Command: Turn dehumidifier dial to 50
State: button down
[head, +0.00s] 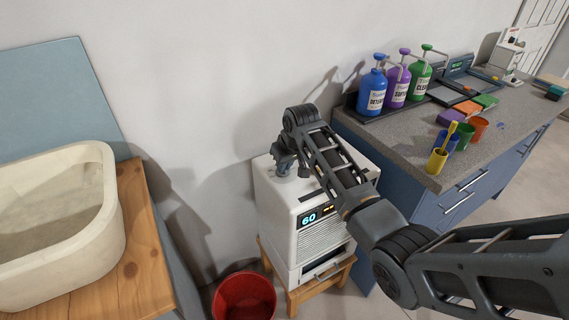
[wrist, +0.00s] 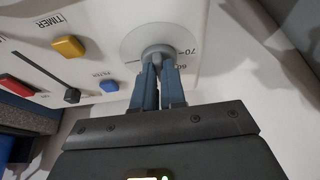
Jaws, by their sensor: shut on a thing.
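The white dehumidifier (head: 300,215) stands on a small wooden stool against the wall. Its front display (head: 309,218) reads 60. My gripper (head: 284,168) is over its top panel. In the wrist view my gripper (wrist: 157,72) is shut on the grey dial (wrist: 157,52), with a finger on each side of it. The dial sits on a round grey plate, and the marks 70 and 60 show at its right. The other marks and the dial's pointer are hidden or unclear. In the head view my arm hides the dial.
The top panel also has a yellow timer button (wrist: 68,46), a slider (wrist: 71,95), a red button (wrist: 18,85) and a blue button (wrist: 110,86). A red bucket (head: 244,298) stands at left, near a stone sink (head: 112,215). A counter with bottles (head: 373,88) is at right.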

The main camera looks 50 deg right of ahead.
jog(key=c, duration=1.2)
grip_release()
jog(key=v, duration=0.7)
jog(key=shift+s+r, duration=0.2)
jog(key=shift+r, duration=0.1)
